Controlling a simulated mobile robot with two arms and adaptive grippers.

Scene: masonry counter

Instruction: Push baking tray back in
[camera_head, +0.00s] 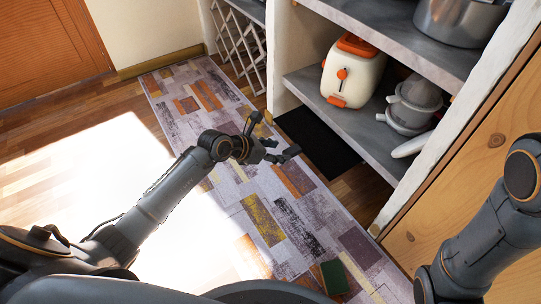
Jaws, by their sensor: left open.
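A flat black rectangle (318,140), which looks like the baking tray, lies low at the foot of the masonry counter, below the lower shelf. Its left end reaches out toward the rug, and the shelf above hides its far part. My left gripper (276,136) is open and empty, just left of the tray's near end and above the rug. I cannot tell whether a finger touches the tray. My right arm (500,225) comes in at the right edge, but its gripper is not in view.
The lower shelf (345,118) holds a cream and orange toaster (352,72) and grey kitchenware (412,103). A metal pot (460,20) stands on the upper shelf. A patterned rug (285,215) runs along the counter, with a green block (334,277) on it. Open floor lies left.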

